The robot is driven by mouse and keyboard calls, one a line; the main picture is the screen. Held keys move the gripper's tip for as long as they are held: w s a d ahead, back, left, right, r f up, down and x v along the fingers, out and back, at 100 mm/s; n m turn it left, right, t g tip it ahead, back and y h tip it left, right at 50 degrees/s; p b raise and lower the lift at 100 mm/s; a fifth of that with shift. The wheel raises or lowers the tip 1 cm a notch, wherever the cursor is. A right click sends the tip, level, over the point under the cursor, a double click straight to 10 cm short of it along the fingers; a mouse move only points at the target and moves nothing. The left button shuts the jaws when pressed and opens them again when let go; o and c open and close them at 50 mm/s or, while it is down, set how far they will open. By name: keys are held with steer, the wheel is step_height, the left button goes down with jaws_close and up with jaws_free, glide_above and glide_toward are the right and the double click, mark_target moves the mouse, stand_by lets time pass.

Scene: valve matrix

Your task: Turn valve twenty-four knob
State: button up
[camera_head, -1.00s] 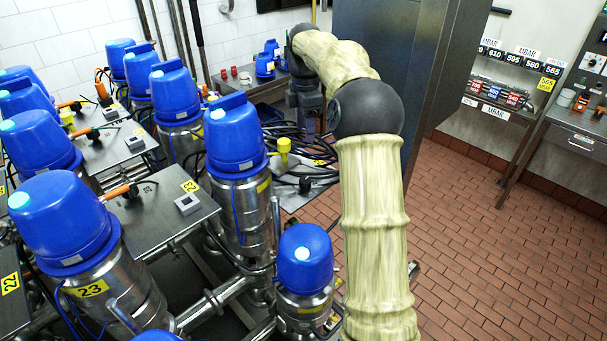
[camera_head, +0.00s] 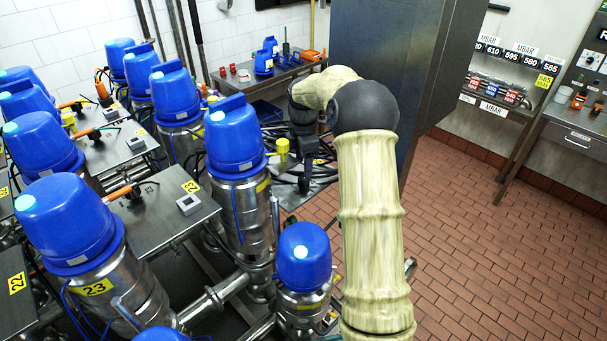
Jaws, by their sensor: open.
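A yellow knob (camera_head: 283,147) stands on a grey metal plate (camera_head: 322,172) with dark cables, just right of a tall blue-capped valve (camera_head: 233,140). I cannot read a number twenty-four on it. My gripper (camera_head: 304,184) hangs downward over the plate, close to the right of the knob and apart from it as far as I can tell. Its jaws are small and dark against the cables, and they are open with nothing seen between them. My arm's pale sleeve covers part of the plate's right side.
A shorter blue-capped valve (camera_head: 304,262) stands in front of the plate. A bench (camera_head: 245,88) with small parts is behind. A dark cabinet (camera_head: 385,60) rises behind my arm. The brick floor (camera_head: 470,240) at right is clear.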

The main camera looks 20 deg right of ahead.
mark_target(304, 179)
step_height(304, 179, down, 6)
steer(key=shift+r+p, duration=0.1)
steer(key=shift+p, duration=0.65)
steer(key=c, duration=1)
steer(key=shift+n, duration=0.5)
steer(key=n+p, duration=0.1)
steer(key=n, duration=0.1)
steer(key=shift+r+n, duration=0.1)
steer(key=shift+n, duration=0.2)
steer(key=shift+n+p, duration=0.55)
steer(key=shift+n, duration=1.05)
